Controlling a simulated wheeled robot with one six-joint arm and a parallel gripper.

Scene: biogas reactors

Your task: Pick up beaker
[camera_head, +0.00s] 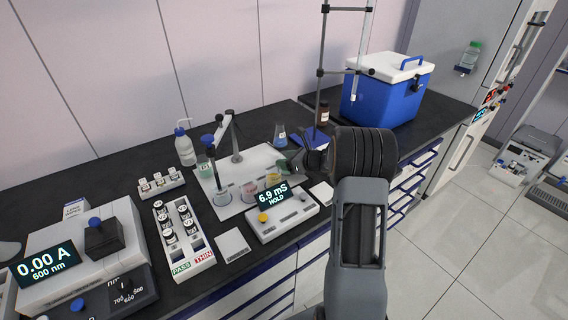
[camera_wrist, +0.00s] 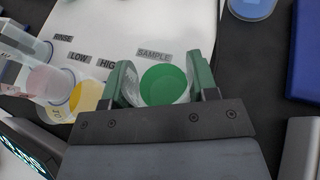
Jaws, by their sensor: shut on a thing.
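The beaker (camera_wrist: 163,86) with green liquid is in the middle of the wrist view, beside the SAMPLE label (camera_wrist: 155,54) on a white mat. My gripper (camera_wrist: 162,78) has one green finger on each side of it and is shut on its wall. In the head view my gripper (camera_head: 291,165) is at the right end of the white mat (camera_head: 240,158), and the beaker is mostly hidden behind it. I cannot tell whether the beaker's base touches the mat.
A yellow beaker (camera_wrist: 86,97) and a pink beaker (camera_wrist: 47,82) stand close by on the left. The meter reading 6.9 mS (camera_head: 283,219) lies in front. A blue flask (camera_head: 280,136) and a brown bottle (camera_head: 323,114) stand behind. A blue cooler (camera_head: 384,100) is at the back right.

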